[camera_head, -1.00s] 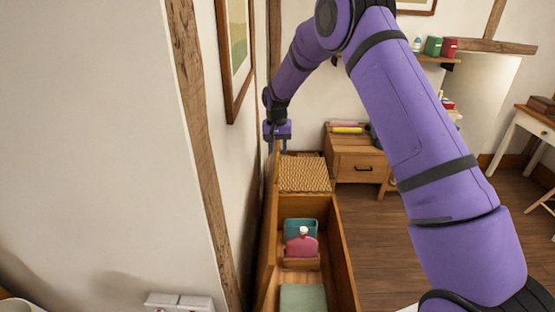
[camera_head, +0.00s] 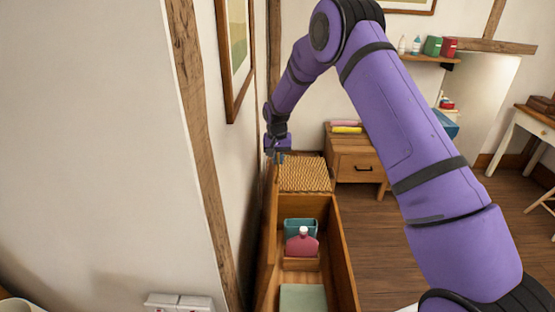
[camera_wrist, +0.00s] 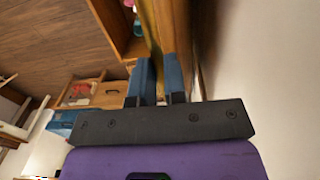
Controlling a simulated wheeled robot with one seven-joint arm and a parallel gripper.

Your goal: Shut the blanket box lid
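The wooden blanket box (camera_head: 346,262) stands open along the wall in the head view. Its lid (camera_head: 268,262) is raised, nearly upright, on the wall side. Inside are a pink bottle-like item, a teal item and a pale green folded item. My gripper (camera_head: 279,158) points down at the far end of the lid. In the wrist view my gripper's two blue fingers (camera_wrist: 160,80) are apart, and the lid's edge (camera_wrist: 164,25) runs up from behind them. I cannot tell whether they touch the lid.
A woven-topped piece (camera_head: 303,172) stands just beyond the box. A wooden drawer cabinet (camera_head: 360,165) is behind to the right. The wall and a picture frame (camera_head: 236,60) are close on the left. The floor (camera_head: 375,245) right of the box is clear.

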